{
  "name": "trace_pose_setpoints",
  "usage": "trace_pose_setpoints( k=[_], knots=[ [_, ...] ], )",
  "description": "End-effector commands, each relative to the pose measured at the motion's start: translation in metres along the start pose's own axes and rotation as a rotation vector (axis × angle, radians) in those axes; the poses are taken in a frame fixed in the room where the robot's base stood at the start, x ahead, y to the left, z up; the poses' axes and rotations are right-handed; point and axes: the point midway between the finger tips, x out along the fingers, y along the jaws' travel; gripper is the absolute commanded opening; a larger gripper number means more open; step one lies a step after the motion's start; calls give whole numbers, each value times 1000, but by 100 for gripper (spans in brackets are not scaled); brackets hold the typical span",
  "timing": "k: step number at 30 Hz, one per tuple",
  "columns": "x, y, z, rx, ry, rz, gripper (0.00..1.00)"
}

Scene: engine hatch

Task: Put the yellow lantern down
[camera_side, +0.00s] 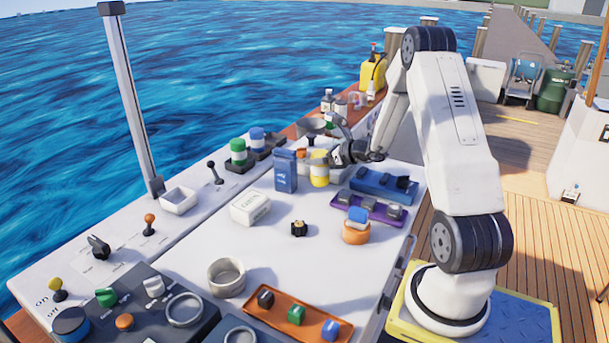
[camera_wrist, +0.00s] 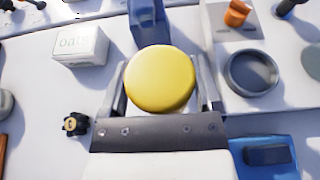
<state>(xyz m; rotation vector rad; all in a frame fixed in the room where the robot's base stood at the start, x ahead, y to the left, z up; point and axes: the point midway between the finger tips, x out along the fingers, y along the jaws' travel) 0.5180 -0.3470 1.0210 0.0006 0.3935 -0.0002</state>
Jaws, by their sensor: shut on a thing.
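The yellow lantern (camera_side: 319,168) stands upright in my gripper, on or just above the white hatch top (camera_side: 280,240); I cannot tell whether its base touches. In the wrist view its round yellow top (camera_wrist: 160,79) fills the space between the two fingers. My gripper (camera_side: 333,158) is shut on the lantern from the right side in the side view. It also shows in the wrist view (camera_wrist: 162,95). The lantern's lower part is hidden in the wrist view.
A blue box (camera_side: 285,171) stands close beside the lantern. A white carton (camera_side: 250,207) and a small black item (camera_side: 299,228) lie nearer the camera. Blue (camera_side: 384,183) and purple (camera_side: 368,208) trays lie right of the lantern.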

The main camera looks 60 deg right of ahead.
Motion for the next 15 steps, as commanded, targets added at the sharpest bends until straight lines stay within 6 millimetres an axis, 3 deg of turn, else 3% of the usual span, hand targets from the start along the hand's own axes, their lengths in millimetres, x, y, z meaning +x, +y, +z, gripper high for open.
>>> trace_pose_setpoints(
  k=[15],
  knots=[
    [14, -7, -9, -1, -1, 0, 10]
  ],
)
